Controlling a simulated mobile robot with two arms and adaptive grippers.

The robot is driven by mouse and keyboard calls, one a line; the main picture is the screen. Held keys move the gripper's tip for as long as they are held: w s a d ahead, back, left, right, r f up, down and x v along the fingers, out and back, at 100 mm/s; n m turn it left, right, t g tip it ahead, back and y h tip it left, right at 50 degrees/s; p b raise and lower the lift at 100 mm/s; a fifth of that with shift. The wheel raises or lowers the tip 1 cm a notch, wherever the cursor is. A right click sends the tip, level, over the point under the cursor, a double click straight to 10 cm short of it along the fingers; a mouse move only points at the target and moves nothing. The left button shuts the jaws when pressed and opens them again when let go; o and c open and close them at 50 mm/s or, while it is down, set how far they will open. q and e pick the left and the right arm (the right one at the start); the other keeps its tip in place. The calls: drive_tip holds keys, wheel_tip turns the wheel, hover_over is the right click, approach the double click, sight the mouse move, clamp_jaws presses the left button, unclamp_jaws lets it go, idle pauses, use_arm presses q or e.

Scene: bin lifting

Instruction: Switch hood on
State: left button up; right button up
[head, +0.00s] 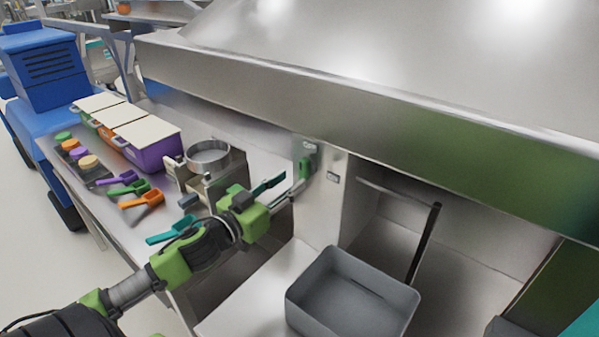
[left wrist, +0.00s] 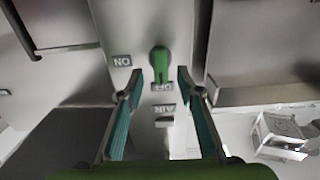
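The hood (head: 400,60) is a large metal canopy across the top of the head view. Its green switch handle (head: 305,168) sits on a metal post under the hood's front edge. In the left wrist view the green handle (left wrist: 160,65) points down towards the OFF label (left wrist: 163,87). An ON label (left wrist: 122,61) is to its left. My left gripper (head: 291,184) is open in front of the switch. In the left wrist view its teal-padded fingers (left wrist: 158,80) stand on either side of the handle's lower end, with gaps and no visible contact. My right gripper is not seen.
A grey bin (head: 350,295) stands right of my left arm, near a dark upright bar (head: 423,240). Purple, orange and green lidded boxes, scoops and a metal pot (head: 208,155) crowd the counter at left. An unidentified teal corner shows at lower right.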

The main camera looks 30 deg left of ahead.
sight(301, 173)
use_arm(q)
drive_tip(key=shift+w+d+p, duration=0.15)
drive_tip(key=shift+w+p, duration=0.3)
drive_tip(key=shift+w, duration=2)
clamp_jaws()
